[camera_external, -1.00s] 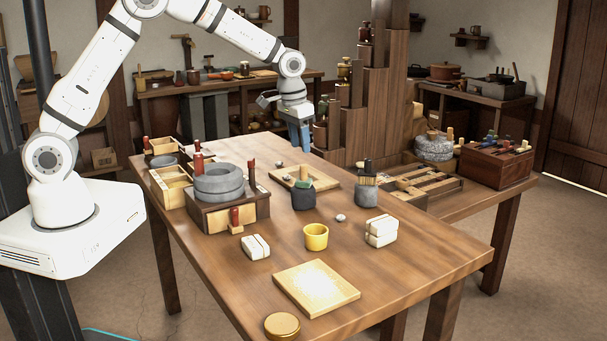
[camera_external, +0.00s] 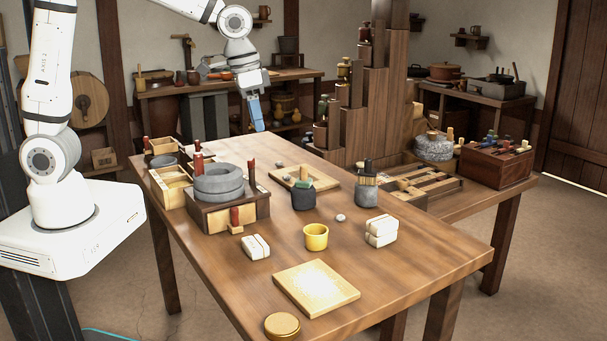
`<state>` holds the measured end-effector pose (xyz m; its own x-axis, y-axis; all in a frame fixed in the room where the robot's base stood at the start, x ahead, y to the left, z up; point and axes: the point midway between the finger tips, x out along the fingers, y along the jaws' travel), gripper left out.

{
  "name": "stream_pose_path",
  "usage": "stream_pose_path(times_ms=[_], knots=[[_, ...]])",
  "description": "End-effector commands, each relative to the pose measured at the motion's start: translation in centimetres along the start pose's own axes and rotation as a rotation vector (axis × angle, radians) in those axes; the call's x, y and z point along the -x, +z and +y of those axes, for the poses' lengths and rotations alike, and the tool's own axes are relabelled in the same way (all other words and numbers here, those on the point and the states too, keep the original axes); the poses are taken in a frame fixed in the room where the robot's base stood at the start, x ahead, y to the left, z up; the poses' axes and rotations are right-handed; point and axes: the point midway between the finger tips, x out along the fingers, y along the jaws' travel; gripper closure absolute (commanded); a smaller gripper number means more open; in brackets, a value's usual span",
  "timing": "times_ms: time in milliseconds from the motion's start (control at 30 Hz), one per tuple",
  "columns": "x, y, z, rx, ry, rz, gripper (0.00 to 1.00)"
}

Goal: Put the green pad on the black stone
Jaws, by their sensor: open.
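The green pad (camera_external: 303,184) lies on top of the dark, nearly black stone (camera_external: 304,200), near the middle of the table. The pad looks small and slightly tilted, and a light wooden knob shows just above it. My gripper (camera_external: 258,128) has blue fingers pointing down. It hangs above and beyond the table's far edge, up and left of the pad and clear of it. It is open with nothing seen in it.
A wooden tray (camera_external: 332,183) lies behind the stone. A grey stone with a brush-like top (camera_external: 367,192) stands to the right, a yellow cup (camera_external: 316,237) in front. A round quern (camera_external: 219,183) stands on the left. The table's front right is clear.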

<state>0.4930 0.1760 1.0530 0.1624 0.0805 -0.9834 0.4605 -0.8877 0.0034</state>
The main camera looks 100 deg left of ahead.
Motion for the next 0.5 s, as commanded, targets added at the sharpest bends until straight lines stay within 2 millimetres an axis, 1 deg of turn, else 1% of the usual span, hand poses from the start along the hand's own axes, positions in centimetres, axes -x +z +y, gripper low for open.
stream_pose_path(times_ms=[33,67,100,167,200,267,300,400,500], knots=[[1.3,2.6,1.8,-0.053,0.011,0.009,0.59],[1.8,4.1,2.6,-0.083,0.017,0.012,0.59],[2.5,6.1,3.6,-0.121,0.024,0.016,0.59],[3.2,9.2,4.9,-0.179,0.036,0.022,0.59],[3.6,11.3,5.6,-0.218,0.044,0.025,0.59],[4.0,14.3,6.3,-0.273,0.056,0.031,0.59],[4.1,16.2,6.7,-0.307,0.063,0.034,0.59],[4.2,20.2,7.1,-0.381,0.079,0.040,0.59],[3.9,22.9,7.2,-0.430,0.090,0.044,0.59]])
